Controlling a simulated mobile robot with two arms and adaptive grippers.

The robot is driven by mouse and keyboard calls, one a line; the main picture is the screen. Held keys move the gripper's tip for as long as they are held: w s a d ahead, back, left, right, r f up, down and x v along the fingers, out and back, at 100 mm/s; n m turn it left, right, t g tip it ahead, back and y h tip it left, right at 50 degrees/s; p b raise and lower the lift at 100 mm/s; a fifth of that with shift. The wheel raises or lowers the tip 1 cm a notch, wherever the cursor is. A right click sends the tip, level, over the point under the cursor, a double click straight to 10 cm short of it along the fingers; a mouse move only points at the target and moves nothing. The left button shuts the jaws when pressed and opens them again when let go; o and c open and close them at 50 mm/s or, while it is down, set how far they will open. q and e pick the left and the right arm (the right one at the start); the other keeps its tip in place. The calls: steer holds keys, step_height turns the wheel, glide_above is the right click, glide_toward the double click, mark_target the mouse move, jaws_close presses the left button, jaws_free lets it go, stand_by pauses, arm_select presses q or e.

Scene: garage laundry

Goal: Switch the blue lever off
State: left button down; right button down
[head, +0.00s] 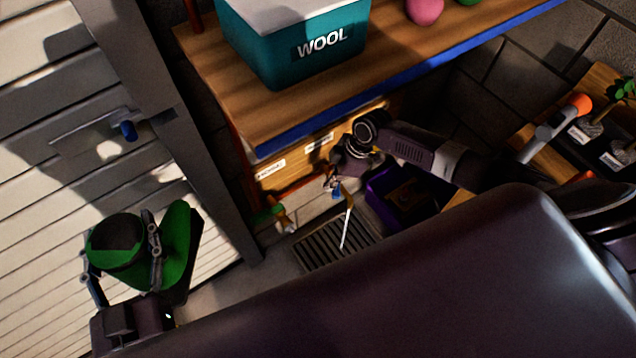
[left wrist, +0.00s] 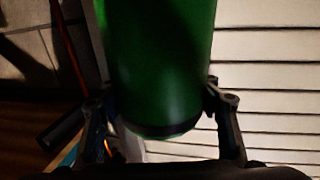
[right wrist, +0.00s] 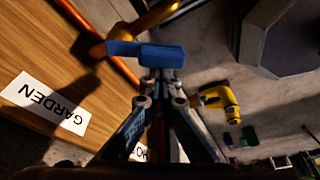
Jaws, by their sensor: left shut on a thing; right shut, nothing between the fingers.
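The blue lever (right wrist: 147,53) sits on a brass-coloured pipe fitting in the right wrist view. It also shows small in the head view (head: 337,193). My right gripper (right wrist: 164,78) is shut and empty, its fingertips right at the lever's lower side; I cannot tell if they touch it. In the head view my right gripper (head: 333,184) is below the front edge of the wooden bench. My left gripper (left wrist: 160,105) is shut on a green cylinder (left wrist: 158,60) with a dark band at its end. The green cylinder (head: 115,238) is at the lower left in the head view.
A teal WOOL box (head: 290,60) stands on the wooden bench (head: 225,85). A purple crate (head: 380,190) and a floor grate (head: 325,245) lie below. A yellow tool (right wrist: 222,100) lies at the right. A slatted door (head: 40,130) stands left.

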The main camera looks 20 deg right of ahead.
mark_target(339, 189)
arm_select(q)
steer(key=shift+f+b, duration=0.6)
steer(key=shift+f, duration=0.2)
arm_select(e)
steer(key=shift+s+d+f+n+g, duration=0.15)
steer(key=shift+d+n, duration=0.1)
steer(key=shift+n, duration=0.25)
steer(key=shift+s+d+f+n+g, duration=0.15)
steer(key=shift+d+n, duration=0.1)
steer(key=shift+n, duration=0.25)
arm_select(q)
steer(key=shift+f+b, duration=0.4)
arm_select(e)
steer(key=shift+s+d+r+n+g, duration=0.2)
steer(key=shift+d+n+g, duration=0.15)
steer(key=shift+n, duration=0.45)
steer(key=shift+d+n, duration=0.2)
steer(key=shift+n, duration=0.1)
arm_select(q)
steer(key=shift+f, duration=0.1)
arm_select(e)
steer(key=shift+s+d+r, duration=0.1)
steer(key=shift+s+d, duration=0.1)
steer(key=shift+d, duration=0.6)
